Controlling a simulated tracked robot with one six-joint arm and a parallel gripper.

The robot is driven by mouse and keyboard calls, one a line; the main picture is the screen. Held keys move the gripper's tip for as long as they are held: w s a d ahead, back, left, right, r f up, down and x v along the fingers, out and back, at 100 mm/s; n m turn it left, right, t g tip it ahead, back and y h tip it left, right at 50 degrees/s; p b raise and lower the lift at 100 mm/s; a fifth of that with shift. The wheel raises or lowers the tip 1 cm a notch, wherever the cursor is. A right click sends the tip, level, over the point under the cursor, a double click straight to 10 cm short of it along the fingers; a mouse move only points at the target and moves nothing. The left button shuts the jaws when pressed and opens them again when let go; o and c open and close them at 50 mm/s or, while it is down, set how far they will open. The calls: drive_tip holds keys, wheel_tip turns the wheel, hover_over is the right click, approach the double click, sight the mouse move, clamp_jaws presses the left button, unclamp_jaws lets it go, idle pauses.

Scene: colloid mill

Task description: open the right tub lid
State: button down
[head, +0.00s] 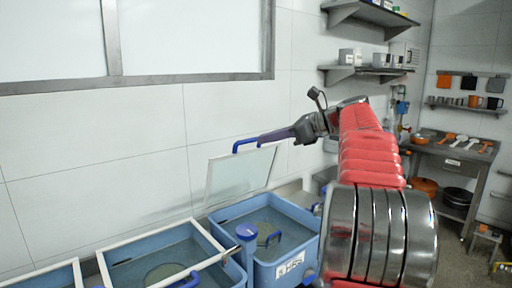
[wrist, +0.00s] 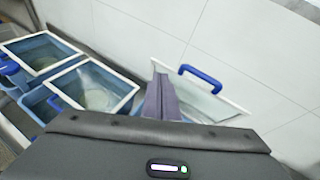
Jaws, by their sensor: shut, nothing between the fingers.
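The right tub (head: 310,247) is blue, and its top is open in the head view. Its pale, see-through lid (head: 238,178) stands steeply tilted up at the tub's back, near the wall. The lid's blue handle (head: 236,148) is at the upper edge. My gripper (head: 262,140) is shut and empty, up beside the handle. In the wrist view, the dark shut fingers (wrist: 161,78) are in front of the lid (wrist: 215,104), left of the handle (wrist: 203,78). I cannot tell whether they touch the lid.
Other blue tubs with white-framed lids lying on top stand to the left, the nearest with its lid (head: 168,262) down. A tiled wall (head: 95,145) is close behind. Shelves (head: 372,72) and a side table (head: 452,152) with utensils are at the right.

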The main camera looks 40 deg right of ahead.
sight(250, 142)
drive_tip(key=s+d+f+n+t+h, duration=0.1)
drive_tip(key=d+f+n+t+h, duration=0.4)
drive_tip(key=f+n, duration=0.3)
drive_tip(key=shift+s+d+n+t, duration=0.25)
drive_tip(key=shift+n+t, duration=0.45)
drive_tip(key=shift+n, duration=1.3)
drive_tip(key=shift+w+a+r, duration=0.1)
drive_tip(key=w, duration=0.4)
drive_tip(key=w+r, duration=0.1)
drive_tip(key=w, duration=0.8)
drive_tip(key=shift+w+r, duration=0.2)
drive_tip(key=shift+w, duration=0.15)
